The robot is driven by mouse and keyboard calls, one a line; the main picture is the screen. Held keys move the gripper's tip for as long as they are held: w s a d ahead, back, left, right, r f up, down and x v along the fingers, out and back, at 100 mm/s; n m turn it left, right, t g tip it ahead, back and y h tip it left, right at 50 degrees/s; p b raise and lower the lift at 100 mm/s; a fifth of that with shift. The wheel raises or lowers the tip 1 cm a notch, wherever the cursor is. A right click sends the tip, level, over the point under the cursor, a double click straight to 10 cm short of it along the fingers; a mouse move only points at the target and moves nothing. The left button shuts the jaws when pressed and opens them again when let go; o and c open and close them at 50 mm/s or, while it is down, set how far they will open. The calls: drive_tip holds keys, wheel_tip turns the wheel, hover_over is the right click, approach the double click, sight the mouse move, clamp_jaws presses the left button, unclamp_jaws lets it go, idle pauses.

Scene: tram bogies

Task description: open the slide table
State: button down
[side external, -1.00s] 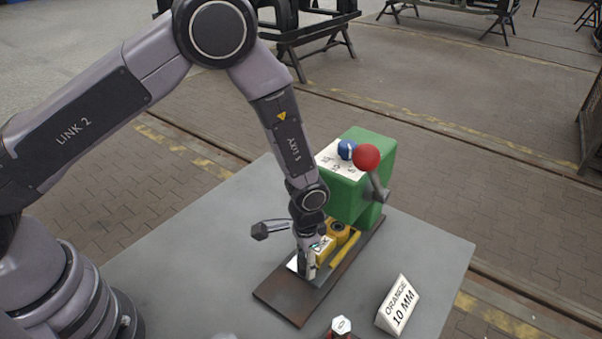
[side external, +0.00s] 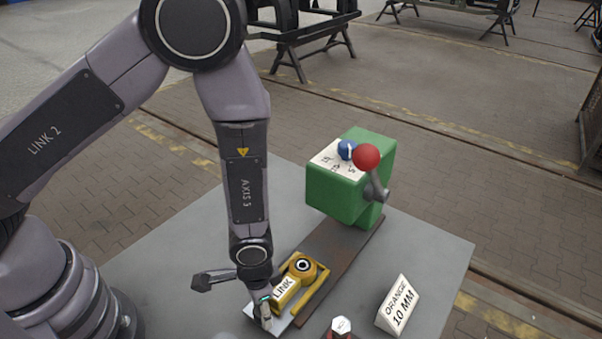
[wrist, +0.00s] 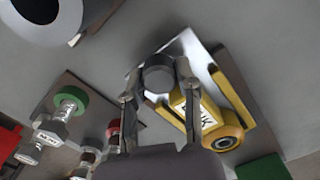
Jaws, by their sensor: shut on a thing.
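The slide table is a bright metal plate (side external: 283,325) bearing a yellow part (side external: 301,267) labelled LINK. It sits at the near end of a dark brown rail (side external: 338,243), away from the green machine (side external: 335,192) with its red-ball lever (side external: 366,158). My gripper (side external: 265,322) is low at the plate's near end. In the wrist view my gripper (wrist: 158,82) is shut on a round dark knob (wrist: 157,75) beside the plate (wrist: 190,50). The yellow part (wrist: 222,128) lies to the right of the knob. The knob is hidden in the side view.
An ORANGE 10 MM sign (side external: 399,306) stands at the right on the grey table (side external: 435,262). A bolt head (side external: 340,326) shows at the bottom edge. The wrist view shows several bolts on the left, one with a green ring (wrist: 70,100), and a round hollow part (wrist: 40,12).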

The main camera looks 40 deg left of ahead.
drive_tip(key=c, duration=0.8)
unclamp_jaws()
wheel_tip(320, 180, up, 12)
